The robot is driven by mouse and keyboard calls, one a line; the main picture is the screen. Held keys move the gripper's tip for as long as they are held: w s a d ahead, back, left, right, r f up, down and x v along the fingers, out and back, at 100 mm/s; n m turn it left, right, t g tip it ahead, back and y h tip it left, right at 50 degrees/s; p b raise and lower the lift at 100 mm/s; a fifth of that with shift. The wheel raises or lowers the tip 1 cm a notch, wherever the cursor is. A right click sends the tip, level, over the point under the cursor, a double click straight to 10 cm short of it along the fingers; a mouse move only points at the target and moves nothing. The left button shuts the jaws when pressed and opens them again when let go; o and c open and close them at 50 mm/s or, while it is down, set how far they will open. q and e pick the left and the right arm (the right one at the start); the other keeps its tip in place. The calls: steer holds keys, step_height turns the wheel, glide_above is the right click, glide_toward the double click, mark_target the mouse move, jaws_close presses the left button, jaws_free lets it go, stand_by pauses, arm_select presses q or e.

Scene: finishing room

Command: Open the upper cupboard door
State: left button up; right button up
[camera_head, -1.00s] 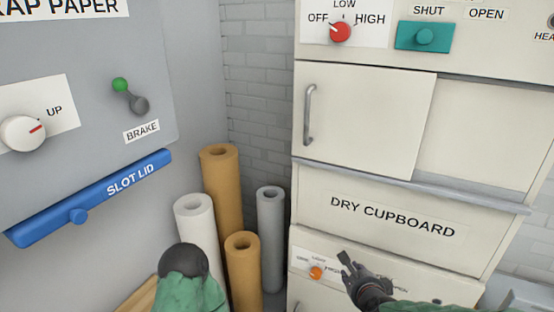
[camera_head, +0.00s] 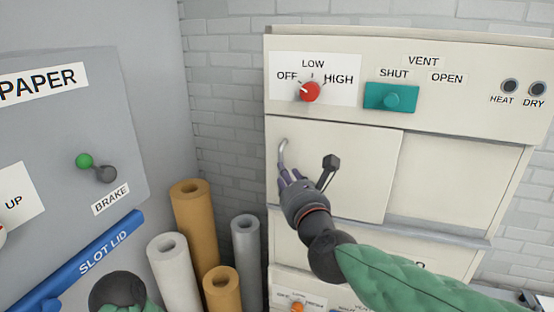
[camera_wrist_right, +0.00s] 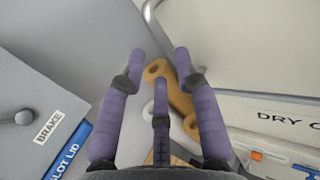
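The upper cupboard door (camera_head: 365,165) is a cream panel covering the left part of the upper front, and a set-back cream panel (camera_head: 450,185) shows to its right. Its grey bar handle (camera_head: 282,151) is upright near the left edge, and its lower end is hidden by my fingers. My right gripper (camera_head: 306,170) is at the handle's lower part, its fingers spread and nothing seen between them. In the right wrist view the handle (camera_wrist_right: 150,14) passes above the open fingertips (camera_wrist_right: 160,58); contact cannot be told. My left gripper is out of view; only part of my left arm shows.
Above the door are a red knob (camera_head: 309,91) and a teal vent slider (camera_head: 391,97). Paper rolls (camera_head: 193,215) stand at the left of the cupboard. The grey scrap paper unit (camera_head: 60,130), with a blue slot lid (camera_head: 90,260), is further left. A grey rail (camera_head: 440,237) runs under the door.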

steer(key=p+x, duration=0.1)
steer(key=x, duration=0.6)
steer(key=shift+w+a+f+p, duration=0.1)
steer(key=shift+w+p, duration=0.15)
steer(key=shift+p, duration=0.1)
steer(key=shift+c, duration=0.3)
jaws_close()
